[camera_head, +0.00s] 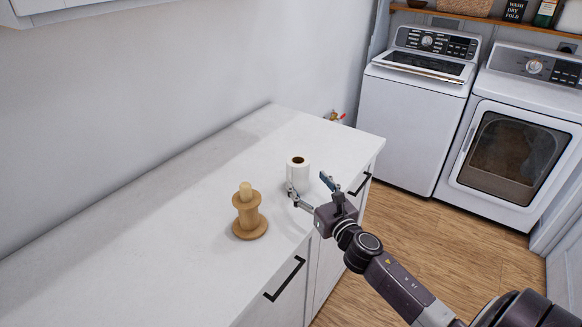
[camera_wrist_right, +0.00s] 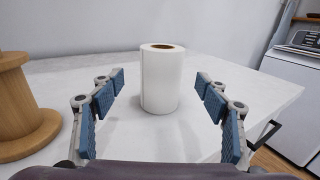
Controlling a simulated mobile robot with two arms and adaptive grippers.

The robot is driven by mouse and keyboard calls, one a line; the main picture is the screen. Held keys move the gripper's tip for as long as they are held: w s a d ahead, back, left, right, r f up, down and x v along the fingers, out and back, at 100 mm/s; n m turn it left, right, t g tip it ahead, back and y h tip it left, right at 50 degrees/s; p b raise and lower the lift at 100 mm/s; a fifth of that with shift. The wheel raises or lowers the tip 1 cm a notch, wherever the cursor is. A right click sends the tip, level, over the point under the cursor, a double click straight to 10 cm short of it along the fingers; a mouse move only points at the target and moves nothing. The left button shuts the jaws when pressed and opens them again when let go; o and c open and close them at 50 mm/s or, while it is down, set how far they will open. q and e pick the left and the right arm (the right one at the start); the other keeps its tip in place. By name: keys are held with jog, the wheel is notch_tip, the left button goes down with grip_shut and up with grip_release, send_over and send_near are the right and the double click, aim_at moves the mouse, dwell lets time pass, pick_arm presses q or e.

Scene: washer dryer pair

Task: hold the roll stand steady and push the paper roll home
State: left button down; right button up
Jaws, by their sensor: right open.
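The white paper roll (camera_head: 298,172) stands upright on the white counter, near its front edge. The wooden roll stand (camera_head: 248,214) stands upright on the counter to the left of the roll, and its post is bare. My right gripper (camera_head: 308,186) is open, with its fingers near the roll. In the right wrist view the paper roll (camera_wrist_right: 161,78) stands ahead between the spread fingers, touching neither. The roll stand (camera_wrist_right: 20,108) shows partly at the left edge there, outside the left finger. My left gripper is not in view.
The counter (camera_head: 150,232) is clear to the left and behind the stand. Black drawer handles (camera_head: 285,279) stick out below its front edge. A washer (camera_head: 415,110) and a dryer (camera_head: 515,140) stand beyond the counter's far end.

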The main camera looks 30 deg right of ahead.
aim_at(298, 170)
jog(key=shift+w, duration=0.45)
jog(key=shift+w+d+r, duration=0.1)
jog(key=shift+w, duration=0.1)
jog(key=shift+w+r, duration=0.15)
jog(key=shift+w, duration=0.1)
jog(key=shift+w+d+p, duration=0.1)
jog(key=shift+w+p, duration=0.2)
jog(key=shift+w, duration=0.05)
jog(key=w, duration=0.4)
jog(key=shift+d+f+p, duration=0.35)
jog(key=shift+p, duration=0.05)
jog(key=shift+w, duration=0.3)
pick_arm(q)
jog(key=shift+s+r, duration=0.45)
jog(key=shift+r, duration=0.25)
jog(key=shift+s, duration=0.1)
pick_arm(e)
jog(key=shift+f, duration=0.1)
